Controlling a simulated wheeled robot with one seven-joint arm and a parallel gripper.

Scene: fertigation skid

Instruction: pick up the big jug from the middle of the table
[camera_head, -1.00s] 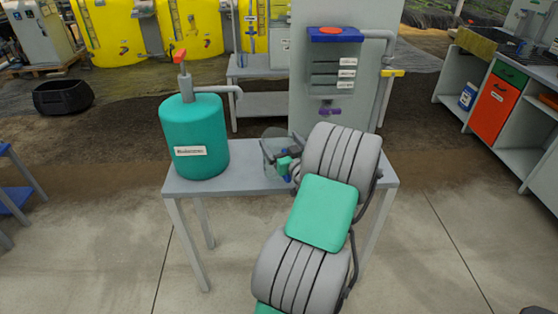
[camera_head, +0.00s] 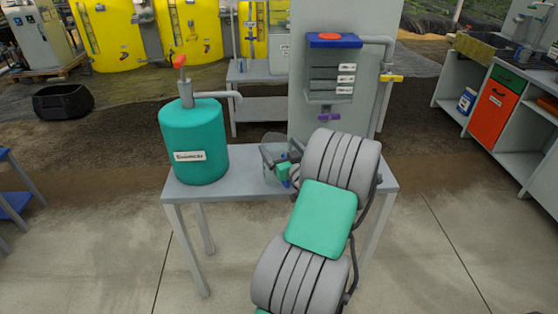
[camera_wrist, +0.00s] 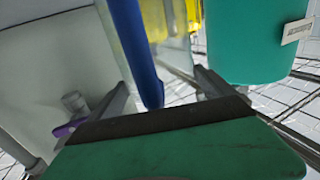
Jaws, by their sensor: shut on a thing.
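The big jug (camera_head: 271,160) is clear and see-through, with a blue handle. It stands upright over the middle of the grey table, behind my arm. I cannot tell whether its base touches the tabletop. My gripper (camera_head: 287,171) is at the jug's right side, partly hidden by my arm. In the wrist view, the blue handle (camera_wrist: 136,50) runs down between the two dark fingers of my gripper (camera_wrist: 160,86), which is shut on it. The clear wall of the jug (camera_wrist: 172,45) shows behind the handle.
A teal pump container (camera_head: 193,135) stands on the left of the grey table (camera_head: 235,184), close to the jug. A tall grey panel (camera_head: 300,100) with a box and a purple valve (camera_head: 329,117) rises behind the table. A cabinet with an orange door (camera_head: 494,110) is at the right.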

